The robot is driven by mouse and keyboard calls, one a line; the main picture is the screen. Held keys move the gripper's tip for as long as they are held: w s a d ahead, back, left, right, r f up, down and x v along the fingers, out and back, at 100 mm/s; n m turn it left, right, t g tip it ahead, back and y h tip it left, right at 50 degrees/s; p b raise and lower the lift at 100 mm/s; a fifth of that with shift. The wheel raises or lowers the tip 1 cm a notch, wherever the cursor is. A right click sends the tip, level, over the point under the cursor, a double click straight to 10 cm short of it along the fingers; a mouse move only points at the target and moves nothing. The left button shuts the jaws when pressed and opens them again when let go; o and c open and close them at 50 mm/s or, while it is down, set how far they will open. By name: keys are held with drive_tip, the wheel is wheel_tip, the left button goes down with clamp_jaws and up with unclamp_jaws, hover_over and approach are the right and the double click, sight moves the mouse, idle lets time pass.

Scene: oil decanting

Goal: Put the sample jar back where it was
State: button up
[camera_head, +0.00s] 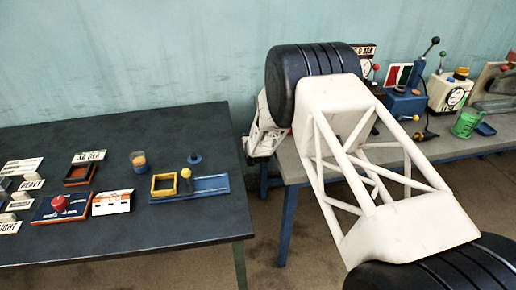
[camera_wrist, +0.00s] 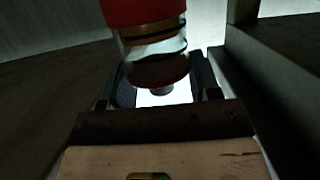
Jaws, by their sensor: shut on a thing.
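In the wrist view my gripper (camera_wrist: 160,88) is shut on a dim, glassy round thing (camera_wrist: 153,48), which looks like the sample jar. It has a bright red part at the top, a gold-brown band and a dark reddish lower end between the two dark fingers. The picture is dark, so I cannot tell its contents or whether it touches anything beyond.
A grey bench (camera_head: 291,168) on the right bears devices and a green beaker (camera_head: 467,123). The dark table's front is clear.

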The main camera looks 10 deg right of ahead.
drive_tip(key=w+a+r+n+y, duration=0.1)
drive_tip(key=w+a+r, duration=0.15)
drive_tip(key=r, duration=0.65)
drive_tip(key=w+a+r+n+y, duration=0.15)
drive_tip(key=a+r, duration=0.25)
drive_tip(key=r, duration=0.4)
drive_tip(key=s+a+r+n+y, duration=0.1)
drive_tip(key=s+a, duration=0.2)
drive_tip(key=a, duration=0.5)
drive_tip(key=s+a+r+n+g+y, duration=0.1)
drive_tip(key=s+a+r+y, duration=0.15)
drive_tip(key=a, duration=0.55)
drive_tip(key=s+a+n+y, duration=0.1)
drive_tip(key=s+a, duration=0.2)
drive_tip(key=a, duration=0.5)
drive_tip(key=s+a+r+n+g+y, duration=0.1)
drive_tip(key=s+a+r+n+y, duration=0.1)
drive_tip(key=s+a, duration=0.6)
drive_tip(key=s+a+r+n+g+y, duration=0.1)
drive_tip(key=s+a+n+g+y, duration=0.1)
drive_tip(key=s+a, duration=0.6)
drive_tip(key=a, duration=0.6)
drive_tip(key=shift+s+r, duration=0.3)
drive_tip(key=shift+r, duration=0.1)
drive_tip(key=shift+f, duration=0.2)
drive_tip(key=shift+f, duration=3.2)
drive_tip(key=shift+f, duration=0.25)
drive_tip(key=shift+f, duration=0.35)
